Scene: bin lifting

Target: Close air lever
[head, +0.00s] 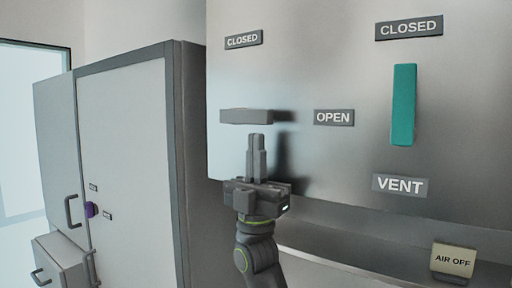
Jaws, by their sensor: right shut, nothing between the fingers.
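A grey lever (246,116) lies horizontal on the metal panel (340,75), with a CLOSED label (243,40) above it and an OPEN label (334,117) to its right. A teal lever (403,105) stands vertical further right, between another CLOSED label (408,27) and a VENT label (400,185). My right gripper (256,142) is shut and empty, pointing up. Its fingertips are just below the grey lever's right part in the picture; I cannot tell whether they touch it. My left gripper is not in view.
A yellowish AIR OFF tag (454,260) sits at the lower right, by a ledge (360,262) under the panel. A grey cabinet (130,150) with handles and a purple knob (91,210) stands at the left.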

